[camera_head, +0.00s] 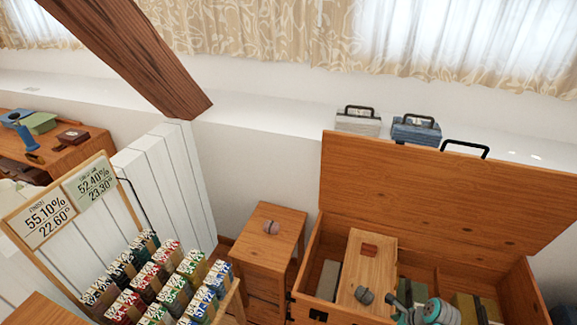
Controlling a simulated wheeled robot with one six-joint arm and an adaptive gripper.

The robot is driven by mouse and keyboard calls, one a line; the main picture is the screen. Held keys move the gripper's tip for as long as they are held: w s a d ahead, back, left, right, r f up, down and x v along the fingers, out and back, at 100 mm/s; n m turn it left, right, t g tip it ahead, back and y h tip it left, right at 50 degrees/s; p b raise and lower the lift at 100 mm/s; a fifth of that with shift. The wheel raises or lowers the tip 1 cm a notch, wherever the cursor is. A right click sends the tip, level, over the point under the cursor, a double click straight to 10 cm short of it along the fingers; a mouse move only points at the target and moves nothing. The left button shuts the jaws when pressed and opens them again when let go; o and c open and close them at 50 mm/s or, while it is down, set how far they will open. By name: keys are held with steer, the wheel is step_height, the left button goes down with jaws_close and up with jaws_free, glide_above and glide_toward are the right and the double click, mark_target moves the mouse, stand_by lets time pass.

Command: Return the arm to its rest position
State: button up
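Part of my arm, grey with pale teal caps, shows at the bottom edge right of centre. It is in front of an open wooden chest (430,195), whose raised lid stands behind it. My gripper cannot be made out in this view, so its state and anything in it are hidden.
A wooden box (368,270) with a dark round knob (364,296) sits in the chest. A rack of colored packets (222,305) is at lower left. A slanted beam (130,50) hangs above. Two cases (358,124) (416,132) stand on the ledge.

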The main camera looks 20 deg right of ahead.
steer(key=s+a+f+n+t+h, duration=0.25)
steer(key=s+a+n, duration=0.5)
steer(key=a, duration=0.45)
steer(key=s+a+r+n+t+h, duration=0.1)
steer(key=s+a+r+n+t, duration=0.1)
steer(key=s+a+r+n, duration=0.45)
steer(key=s+a+r+n+t, duration=0.2)
steer(key=s+r+n, duration=0.3)
steer(key=r, duration=0.3)
steer(key=s+a+r+n+t, duration=0.1)
steer(key=s+r+n+t, duration=0.1)
steer(key=s+r+n, duration=0.3)
steer(key=s+a+r+n+t+y, duration=0.1)
steer(key=s+a+r+n+t, duration=0.1)
steer(key=r, duration=1.1)
steer(key=s+n+t, duration=0.1)
steer(key=s+n, duration=0.1)
steer(key=n, duration=0.1)
steer(key=shift+s+a, duration=0.35)
steer(key=shift+s, duration=0.05)
